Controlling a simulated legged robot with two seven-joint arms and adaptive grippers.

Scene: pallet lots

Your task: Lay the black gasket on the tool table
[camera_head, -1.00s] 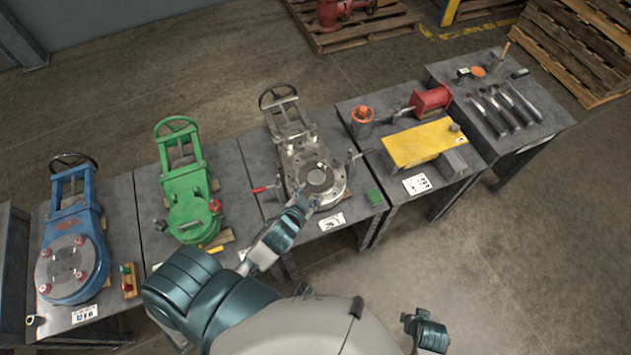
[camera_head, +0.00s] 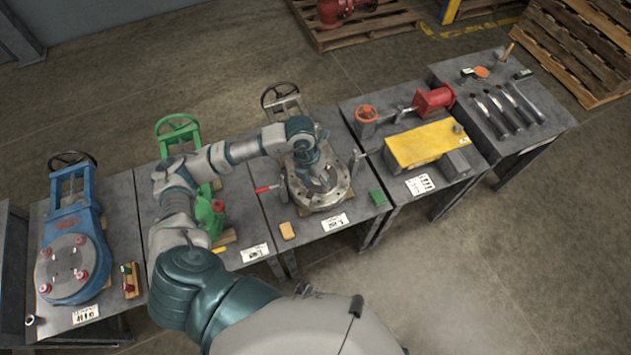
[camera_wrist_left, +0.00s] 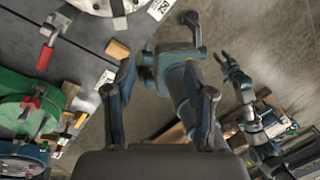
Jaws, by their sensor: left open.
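I cannot make out the black gasket; the middle of the flange is covered by my wrist. The tool table (camera_head: 535,150) at the far right holds a row of dark-handled tools (camera_head: 507,106) and an orange disc (camera_head: 481,72). My right gripper (camera_wrist_left: 232,68) seems to show in the left wrist view, its jaws unclear; it is outside the head view.
A wooden block (camera_head: 287,230) lies at the near edge. Green (camera_head: 180,135) and blue (camera_head: 75,255) valves stand left.

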